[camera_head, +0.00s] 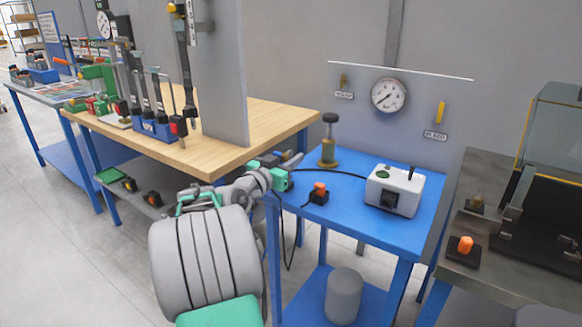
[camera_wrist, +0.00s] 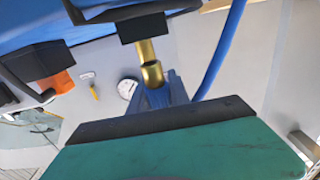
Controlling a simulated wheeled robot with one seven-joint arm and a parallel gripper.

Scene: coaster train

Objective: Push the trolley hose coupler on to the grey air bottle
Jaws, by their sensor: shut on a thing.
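In the head view my gripper (camera_head: 284,179) is at the left edge of the blue trolley top, with its jaws mostly hidden by the wrist. A dark hose (camera_head: 335,174) runs to it from the white box. In the wrist view my gripper (camera_wrist: 150,68) is shut on a small brass piece (camera_wrist: 152,73), which looks like the hose coupler. A plain grey cylinder (camera_head: 343,297), which looks like the grey air bottle, stands upright on the trolley's lower shelf, below and right of my gripper and apart from it. I cannot make out a bottle in the wrist view.
The white box (camera_head: 394,191) stands on the blue trolley top (camera_head: 345,213). An orange-topped black block (camera_head: 319,191) and a brass post with a black knob (camera_head: 328,143) are close to my gripper. A gauge (camera_head: 388,95) hangs behind. A wooden bench (camera_head: 275,122) stands at left.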

